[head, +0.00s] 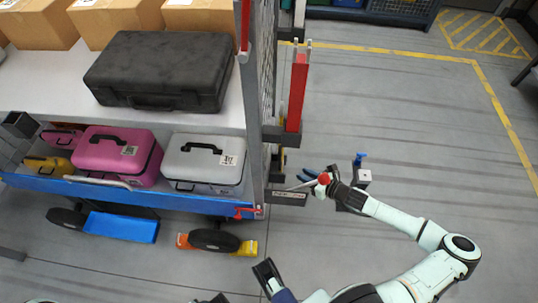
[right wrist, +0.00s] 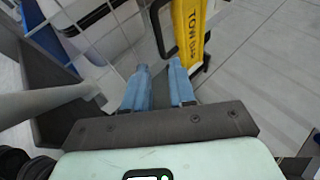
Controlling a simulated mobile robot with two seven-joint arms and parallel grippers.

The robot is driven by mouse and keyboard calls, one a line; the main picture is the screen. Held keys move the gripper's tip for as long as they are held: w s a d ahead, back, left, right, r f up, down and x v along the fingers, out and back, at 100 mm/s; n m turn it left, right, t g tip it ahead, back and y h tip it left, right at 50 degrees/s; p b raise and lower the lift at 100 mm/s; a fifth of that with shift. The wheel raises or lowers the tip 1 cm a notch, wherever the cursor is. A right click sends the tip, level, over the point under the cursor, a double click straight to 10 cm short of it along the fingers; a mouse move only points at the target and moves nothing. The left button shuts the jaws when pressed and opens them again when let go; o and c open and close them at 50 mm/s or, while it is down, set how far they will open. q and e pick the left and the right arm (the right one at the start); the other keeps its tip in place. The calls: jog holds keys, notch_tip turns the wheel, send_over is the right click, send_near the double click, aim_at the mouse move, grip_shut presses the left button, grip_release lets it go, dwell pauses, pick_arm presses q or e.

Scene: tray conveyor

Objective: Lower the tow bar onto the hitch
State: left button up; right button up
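In the head view a red upright bar (head: 298,92) with two grey prongs stands at the cart's end. In the right wrist view a yellow part marked "TOW BAR" (right wrist: 190,32), with a dark loop handle, lies beyond my fingers; I cannot tell whether both are one piece. My right gripper (head: 308,175) is beside a thin lever with a red ball knob (head: 324,179). Its blue fingers (right wrist: 160,82) are apart with nothing seen between them. My left gripper (head: 264,272) is low in the head view, its opening unclear. No hitch can be identified for certain.
The cart has a blue edge (head: 120,190) and carries a black case (head: 160,70), pink case (head: 115,155) and grey case (head: 205,160).

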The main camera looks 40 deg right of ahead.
aim_at(280, 163)
jog(key=shift+b+x, duration=2.25)
jog(key=shift+x, duration=4.55)
pick_arm(q)
jog(key=w+a+f+t+y, duration=0.1)
jog(key=w+a+f, duration=0.2)
jog(key=w+f, duration=0.2)
jog(key=shift+w+a+t, duration=0.2)
jog(key=shift+w+t, duration=0.1)
jog(key=shift+w, duration=0.05)
pick_arm(e)
jog(key=shift+a+r, duration=0.1)
jog(key=shift+r, duration=0.05)
pick_arm(q)
jog(key=shift+f, duration=0.1)
pick_arm(e)
grip_shut()
